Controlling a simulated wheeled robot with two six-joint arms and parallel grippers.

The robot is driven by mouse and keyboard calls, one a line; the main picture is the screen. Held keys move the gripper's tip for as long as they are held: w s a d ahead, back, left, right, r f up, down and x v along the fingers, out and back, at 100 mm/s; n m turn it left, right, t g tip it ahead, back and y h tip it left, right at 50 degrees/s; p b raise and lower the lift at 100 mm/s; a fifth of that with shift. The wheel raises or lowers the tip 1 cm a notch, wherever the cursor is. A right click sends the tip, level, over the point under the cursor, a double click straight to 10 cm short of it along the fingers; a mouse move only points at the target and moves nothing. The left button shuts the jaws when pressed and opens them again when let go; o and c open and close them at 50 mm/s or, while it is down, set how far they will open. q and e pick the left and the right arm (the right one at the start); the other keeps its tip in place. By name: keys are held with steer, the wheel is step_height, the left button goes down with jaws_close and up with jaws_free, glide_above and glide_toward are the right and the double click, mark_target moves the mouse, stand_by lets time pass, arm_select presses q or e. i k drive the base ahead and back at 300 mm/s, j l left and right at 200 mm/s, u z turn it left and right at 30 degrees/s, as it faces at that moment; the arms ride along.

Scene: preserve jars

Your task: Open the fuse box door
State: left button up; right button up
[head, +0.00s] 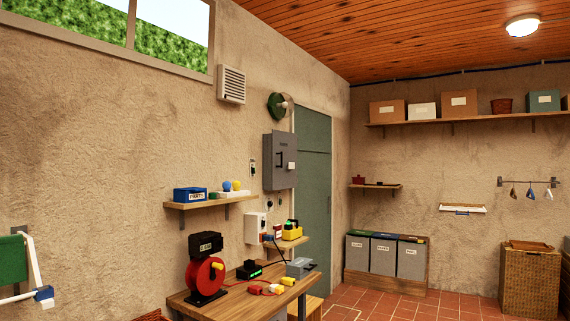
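A grey fuse box (280,161) hangs on the left wall, left of the green door. Its front door looks shut, with a dark handle on its left part and a small pale plate on its right part. The lettering near its top is too small to read. Neither of my grippers is in view.
A wooden workbench (240,297) stands below, holding a red reel (206,275) and several small items. A small shelf (210,200) juts out left of the fuse box. The green door (314,190) is right of it.

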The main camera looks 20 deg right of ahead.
mark_target(284, 144)
steer(key=i+l+z, duration=0.55)
steer(key=i+l, duration=0.2)
steer(key=i+l+z, duration=0.3)
steer(key=i, duration=0.2)
steer(key=i+z, duration=0.3)
steer(key=i, duration=0.15)
steer(key=i+l+z, duration=0.1)
steer(key=i+z, duration=0.15)
steer(key=i, duration=0.2)
